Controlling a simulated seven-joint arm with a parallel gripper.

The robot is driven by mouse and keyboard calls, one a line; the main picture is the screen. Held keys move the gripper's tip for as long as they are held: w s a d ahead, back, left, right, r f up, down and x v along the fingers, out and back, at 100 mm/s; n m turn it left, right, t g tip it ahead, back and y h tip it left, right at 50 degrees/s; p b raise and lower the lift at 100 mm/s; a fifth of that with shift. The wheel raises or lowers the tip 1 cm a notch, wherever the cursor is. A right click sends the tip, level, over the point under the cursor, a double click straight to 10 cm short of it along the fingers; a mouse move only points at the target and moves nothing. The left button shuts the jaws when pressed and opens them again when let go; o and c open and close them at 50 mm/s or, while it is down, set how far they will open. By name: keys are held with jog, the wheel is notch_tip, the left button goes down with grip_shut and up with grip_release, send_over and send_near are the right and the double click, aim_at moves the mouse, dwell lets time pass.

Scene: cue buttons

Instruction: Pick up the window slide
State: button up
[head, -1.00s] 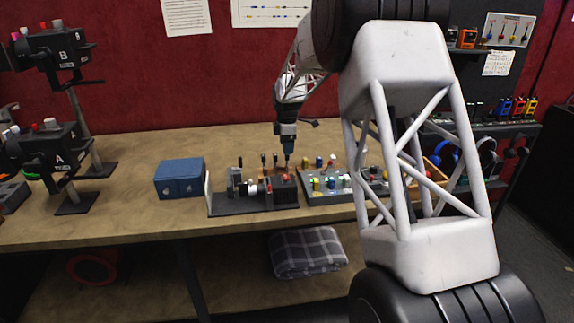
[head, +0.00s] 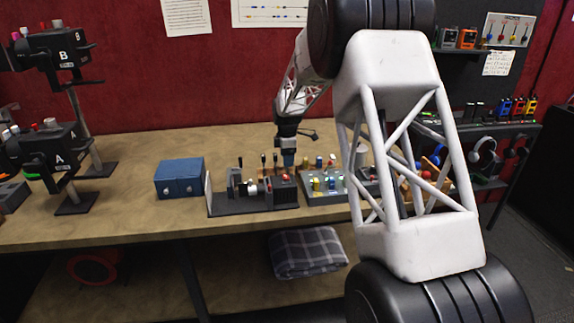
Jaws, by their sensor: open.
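My gripper (head: 288,162) hangs pointing down over the workbench (head: 250,145), just behind the dark device with levers and a red button (head: 284,179). It looks small here; its fingers are hard to make out, and I see nothing held in it. I cannot pick out the window slide with certainty. To the right, a grey board (head: 318,199) carries small yellow, green, red and white pieces. My own arm link covers the bench right of that board.
A blue box with two knobs (head: 179,178) stands left of the dark device. Stands A (head: 57,158) and B (head: 66,58) are at far left. A rack with headphones (head: 483,150) is at the right. The bench front is fairly clear.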

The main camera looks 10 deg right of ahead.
dwell(0.4)
jog(key=c, duration=1)
jog(key=shift+r, duration=0.1)
jog(key=shift+r, duration=4.95)
jog(key=s+a+r, duration=0.2)
jog(key=s+a, duration=0.6)
jog(key=s, duration=0.4)
jog(key=shift+s+a, duration=0.3)
jog(key=shift+a, duration=0.05)
